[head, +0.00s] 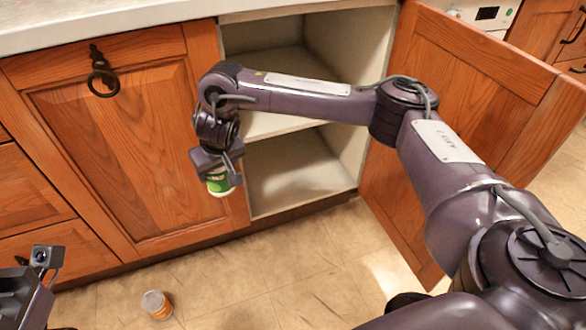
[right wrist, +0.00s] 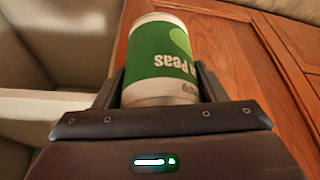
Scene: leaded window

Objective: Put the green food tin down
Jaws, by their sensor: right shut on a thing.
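My right gripper (head: 224,170) is shut on the green food tin (head: 219,182), holding it in front of the cabinet, near the left edge of the open compartment. In the right wrist view the green tin (right wrist: 163,57), with white lettering reading "Peas", sits between the two fingers of the right gripper (right wrist: 160,88). The tin is in the air above the floor. My left gripper (head: 30,285) shows only in part at the lower left edge of the head view, and its fingers cannot be made out.
The open cabinet (head: 290,175) has bare shelves. Its wooden door (head: 400,190) stands open to the right; a shut door (head: 125,150) is to the left. Another small tin (head: 157,305) stands on the tiled floor (head: 250,280), which is otherwise mostly clear. A worktop (head: 110,22) runs above.

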